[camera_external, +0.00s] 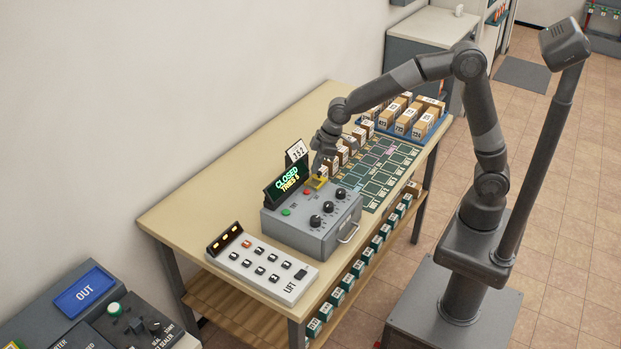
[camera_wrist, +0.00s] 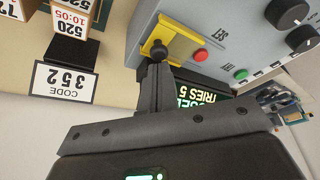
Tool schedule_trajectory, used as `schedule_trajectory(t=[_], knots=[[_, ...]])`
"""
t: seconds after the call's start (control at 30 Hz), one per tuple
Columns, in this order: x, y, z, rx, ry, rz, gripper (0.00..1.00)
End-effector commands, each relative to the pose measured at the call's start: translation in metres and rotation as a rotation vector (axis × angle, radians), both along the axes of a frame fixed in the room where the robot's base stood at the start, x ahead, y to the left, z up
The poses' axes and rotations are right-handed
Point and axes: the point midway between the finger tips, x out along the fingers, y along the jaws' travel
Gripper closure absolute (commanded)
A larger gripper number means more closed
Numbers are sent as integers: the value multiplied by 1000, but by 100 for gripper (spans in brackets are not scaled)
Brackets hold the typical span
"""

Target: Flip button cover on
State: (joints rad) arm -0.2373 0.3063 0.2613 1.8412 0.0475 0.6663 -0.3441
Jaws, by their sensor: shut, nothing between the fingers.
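The yellow button cover (camera_wrist: 185,42) sits at the edge of the grey control box (camera_wrist: 225,20) in the wrist view, beside a red button (camera_wrist: 199,55), which shows uncovered. The cover also shows small in the external view (camera_external: 319,183), at the box's back corner. My gripper (camera_wrist: 157,52) is shut and empty, its tips at the cover's outer end. They overlap the cover in the picture; whether they touch it I cannot tell. In the external view my gripper (camera_external: 321,170) points down at the cover. A green button (camera_wrist: 240,74) lies farther along the panel.
A sign (camera_external: 288,182) reading CLOSED, TRIES 5 stands on the box. A code card (camera_wrist: 65,81) reading 352 and small parcels (camera_external: 343,155) stand close by my gripper. A white LIFT panel (camera_external: 262,265) lies on the table in front of the box.

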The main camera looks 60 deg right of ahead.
Motion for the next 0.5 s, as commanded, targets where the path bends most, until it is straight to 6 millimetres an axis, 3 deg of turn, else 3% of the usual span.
schedule_trajectory(t=[0.5], knots=[[-21, -21, 80, 1, -3, -1, 100]])
